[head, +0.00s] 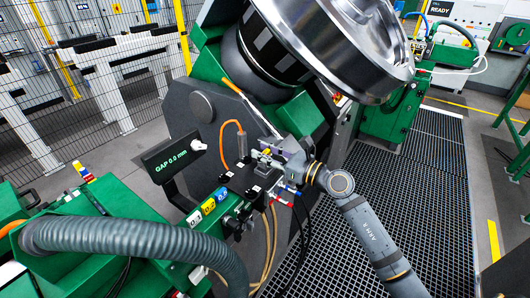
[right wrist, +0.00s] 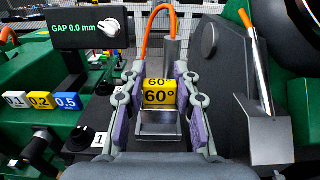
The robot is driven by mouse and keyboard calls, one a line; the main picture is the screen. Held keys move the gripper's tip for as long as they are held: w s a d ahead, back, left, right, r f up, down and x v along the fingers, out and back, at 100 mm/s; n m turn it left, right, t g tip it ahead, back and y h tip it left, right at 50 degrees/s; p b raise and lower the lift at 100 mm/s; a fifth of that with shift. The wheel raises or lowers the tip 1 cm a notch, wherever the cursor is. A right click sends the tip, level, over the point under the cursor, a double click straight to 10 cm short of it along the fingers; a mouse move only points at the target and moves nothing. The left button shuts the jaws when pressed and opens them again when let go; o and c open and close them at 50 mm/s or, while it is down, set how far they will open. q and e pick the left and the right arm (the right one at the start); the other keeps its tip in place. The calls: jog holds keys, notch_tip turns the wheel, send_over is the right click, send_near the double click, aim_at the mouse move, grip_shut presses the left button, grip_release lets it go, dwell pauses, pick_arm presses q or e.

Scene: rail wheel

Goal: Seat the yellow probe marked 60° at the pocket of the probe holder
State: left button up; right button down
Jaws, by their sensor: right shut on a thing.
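The yellow probe marked 60° (right wrist: 159,97) sits between the two fingers of my right gripper (right wrist: 159,115), with its label facing the wrist camera. The purple finger pads are on either side of it, and a steel frame shows just below the label. In the head view the small yellow probe (head: 266,152) shows at the tip of my right gripper (head: 275,156), over the dark fixture block (head: 243,178). The holder's pocket is hidden behind the gripper and probe, so I cannot tell how the probe sits in it. My left gripper is not in view.
A display (head: 170,160) reads GAP 0.0 mm. A grey cylinder (head: 243,145) with an orange cable stands behind the gripper. Tags 0.1, 0.2 and 0.5 (head: 208,206) lie along the green bench. The large steel wheel (head: 335,45) overhangs behind. Grating floor is clear at right.

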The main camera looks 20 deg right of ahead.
jog(key=shift+f+b, duration=1.05)
jog(key=shift+f, duration=0.05)
dwell(0.4)
jog(key=c, duration=0.9)
grip_release()
notch_tip(320, 180, up, 10)
jog(key=shift+r, duration=0.1)
